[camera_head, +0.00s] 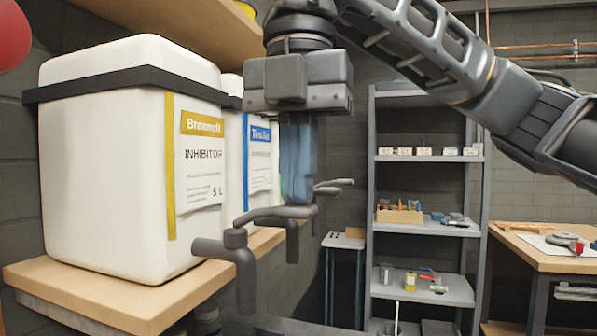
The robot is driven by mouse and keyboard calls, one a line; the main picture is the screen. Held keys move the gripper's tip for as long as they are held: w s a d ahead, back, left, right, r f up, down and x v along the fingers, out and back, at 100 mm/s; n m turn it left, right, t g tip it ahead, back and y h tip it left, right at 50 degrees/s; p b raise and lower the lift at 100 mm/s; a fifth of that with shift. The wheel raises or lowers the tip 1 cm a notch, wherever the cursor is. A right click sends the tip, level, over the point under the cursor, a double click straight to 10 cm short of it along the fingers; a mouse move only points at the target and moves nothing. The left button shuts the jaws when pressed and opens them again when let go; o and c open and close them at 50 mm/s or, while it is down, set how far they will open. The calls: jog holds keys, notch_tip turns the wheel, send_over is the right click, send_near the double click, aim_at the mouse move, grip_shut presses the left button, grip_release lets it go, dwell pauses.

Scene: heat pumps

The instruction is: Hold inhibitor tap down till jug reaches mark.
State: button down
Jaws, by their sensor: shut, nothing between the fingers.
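The white inhibitor container (110,170), with a yellow label reading INHIBITOR 5 L, stands on a wooden shelf at the left. Its dark grey tap (243,265) sticks out over the shelf edge with the spout pointing down. The tap's lever (268,214) reaches right from the top of the tap. My gripper (297,198) points straight down with its bluish fingers shut and empty. The fingertips are at the lever's right end in the picture; I cannot tell if they touch it. I see no jug or mark, and the area below the spout is cut off by the frame.
A second white container with a blue label (258,160) stands behind, with its own similar tap (292,242) close by. The wooden shelf (130,290) carries the containers. A grey rack (425,227) with small items and a workbench (550,255) stand further back right.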

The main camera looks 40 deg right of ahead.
aim_at(311, 206)
jog(key=shift+s+d+f+t+b, duration=0.15)
jog(key=shift+f+t+b, duration=0.35)
jog(key=shift+b, duration=0.55)
jog(key=t+y+b, duration=0.1)
jog(key=b, duration=0.1)
jog(key=f+t+b, duration=0.1)
jog(key=b, duration=0.1)
jog(key=t+y+b, duration=0.1)
jog(key=b, duration=0.1)
jog(key=shift+s+d+f+y+b, duration=0.2)
jog(key=shift+s+f+y+b, duration=0.1)
jog(key=shift+b, duration=0.1)
jog(key=shift+s+d+f+b, duration=0.15)
jog(key=shift+f+b, duration=0.2)
jog(key=shift+b, duration=0.6)
jog(key=shift+r+p, duration=0.3)
jog(key=shift+p, duration=0.1)
jog(key=shift+r, duration=0.15)
jog(key=shift+r+p, duration=0.4)
jog(key=shift+r, duration=0.25)
